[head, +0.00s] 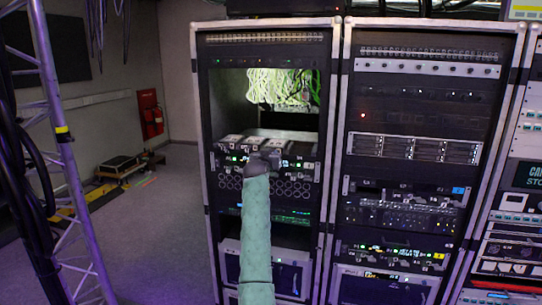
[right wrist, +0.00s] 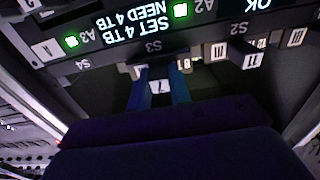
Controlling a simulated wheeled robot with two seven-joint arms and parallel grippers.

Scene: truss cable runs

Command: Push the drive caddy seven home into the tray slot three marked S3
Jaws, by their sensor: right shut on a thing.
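My right gripper (head: 266,158) is at the front of the left rack's open tray in the head view, with its green-sleeved arm coming from below. In the right wrist view, which is upside down, its two blue fingers (right wrist: 160,92) are shut on drive caddy seven (right wrist: 160,86), one on each side of the white 7 label. The caddy is in line with the tray slot marked S3 (right wrist: 153,46); how deep it sits cannot be told. The gripper hides it in the head view. My left gripper is not in view.
S4 (right wrist: 83,63) and S2 (right wrist: 239,28) mark neighbouring slots. Other labelled caddies (right wrist: 249,60) sit beside. A lit display (right wrist: 125,25) reads SET 4 TB, NEED 4 TB. A second rack (head: 415,110) stands right; a truss (head: 65,150) with cables stands left.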

